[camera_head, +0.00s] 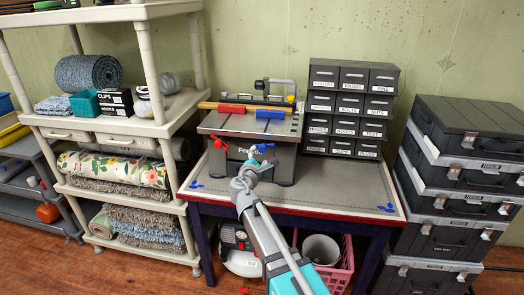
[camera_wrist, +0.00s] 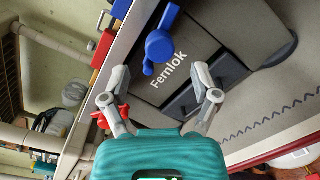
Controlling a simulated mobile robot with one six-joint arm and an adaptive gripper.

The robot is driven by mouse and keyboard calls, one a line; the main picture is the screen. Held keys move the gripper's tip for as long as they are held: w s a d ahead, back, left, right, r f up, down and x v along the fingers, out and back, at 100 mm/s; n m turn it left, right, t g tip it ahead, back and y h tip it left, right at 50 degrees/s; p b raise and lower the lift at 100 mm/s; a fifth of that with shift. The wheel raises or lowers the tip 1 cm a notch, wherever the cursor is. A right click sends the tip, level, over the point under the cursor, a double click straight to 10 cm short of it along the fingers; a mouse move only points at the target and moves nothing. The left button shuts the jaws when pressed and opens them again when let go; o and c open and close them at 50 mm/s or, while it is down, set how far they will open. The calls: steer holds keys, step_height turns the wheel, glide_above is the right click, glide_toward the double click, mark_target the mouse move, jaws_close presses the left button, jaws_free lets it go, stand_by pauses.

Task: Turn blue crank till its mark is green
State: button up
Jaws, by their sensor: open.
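The blue crank (camera_head: 263,148) is on the front of a grey bench machine marked "Fernlok" (camera_head: 285,165), at right of a red crank (camera_head: 219,144). In the wrist view the blue crank (camera_wrist: 159,46) is ahead of and above the space between my fingertips. My gripper (camera_head: 250,168) is in front of the machine, open and empty. The wrist view shows its two fingers (camera_wrist: 160,98) spread apart, not touching the blue crank. The red crank (camera_wrist: 104,117) is partly hidden behind the left finger. I cannot make out the crank's mark or its colour.
The machine stands on a table with a grey top (camera_head: 335,190). A small drawer cabinet (camera_head: 350,105) stands behind at right. A loaded shelf (camera_head: 130,125) is at left, and stacked dark cases (camera_head: 455,185) are at right. The tabletop right of the machine is mostly clear.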

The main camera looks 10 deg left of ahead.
mark_target(262, 150)
steer(key=shift+w+d, duration=0.2)
steer(key=shift+w, duration=0.95)
steer(key=shift+w+d, duration=0.15)
steer(key=shift+w, duration=1)
jaws_close()
steer(key=shift+m, duration=0.4)
steer(key=m, duration=0.3)
steer(key=shift+p, duration=0.3)
steer(key=m, duration=0.4)
steer(key=shift+g, duration=0.3)
